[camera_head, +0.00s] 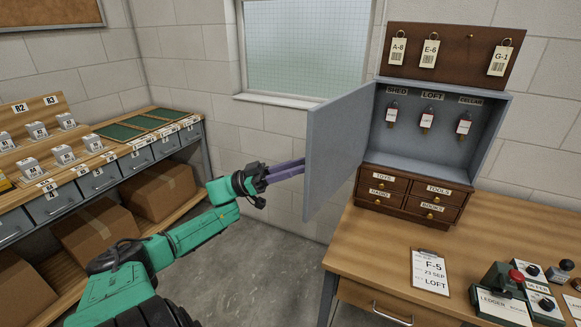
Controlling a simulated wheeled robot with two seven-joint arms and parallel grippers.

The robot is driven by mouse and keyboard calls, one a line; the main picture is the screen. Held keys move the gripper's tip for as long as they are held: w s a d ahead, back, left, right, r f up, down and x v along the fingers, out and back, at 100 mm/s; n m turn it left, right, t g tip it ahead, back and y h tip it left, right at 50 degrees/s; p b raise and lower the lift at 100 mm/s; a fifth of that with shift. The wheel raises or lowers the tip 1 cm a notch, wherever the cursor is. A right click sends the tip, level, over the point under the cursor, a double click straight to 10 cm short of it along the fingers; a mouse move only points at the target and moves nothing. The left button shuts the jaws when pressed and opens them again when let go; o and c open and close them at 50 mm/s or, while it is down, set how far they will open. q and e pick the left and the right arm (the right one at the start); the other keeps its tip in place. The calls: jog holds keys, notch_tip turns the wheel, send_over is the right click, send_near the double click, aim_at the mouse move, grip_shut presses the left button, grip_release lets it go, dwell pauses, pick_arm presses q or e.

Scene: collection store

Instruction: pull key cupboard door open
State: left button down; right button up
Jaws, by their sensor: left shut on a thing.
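The key cupboard (438,84) is a grey-blue box standing on a small dark wooden drawer unit. Its door (338,150) is swung wide open to the left. Inside, keys with white tags hang under the labels SHED, LOFT and CELLAR. My left gripper (301,167) reaches in from the left, with its purple fingers at the left edge of the door. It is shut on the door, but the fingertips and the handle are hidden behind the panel. My right gripper is not in view.
A wooden desk (375,243) carries the drawer unit (410,194), a clipboard (430,271) and several stamps (508,281). A tagged key board (455,50) is above the cupboard. Shelving with grey drawers (98,180) stands at left. The floor between is clear.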

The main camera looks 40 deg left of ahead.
pick_arm(q)
jog(key=shift+w+a+r, duration=0.1)
jog(key=shift+r, duration=0.3)
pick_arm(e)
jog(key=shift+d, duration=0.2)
pick_arm(q)
jog(key=c, duration=1)
grip_release()
jog(key=o, duration=0.4)
jog(key=shift+w+f, duration=0.1)
jog(key=shift+w, duration=0.2)
jog(key=shift+w+d+f, duration=0.15)
jog(key=shift+d+f, duration=0.05)
jog(key=shift+f, duration=0.1)
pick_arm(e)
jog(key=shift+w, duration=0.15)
pick_arm(q)
jog(key=shift+f, duration=0.1)
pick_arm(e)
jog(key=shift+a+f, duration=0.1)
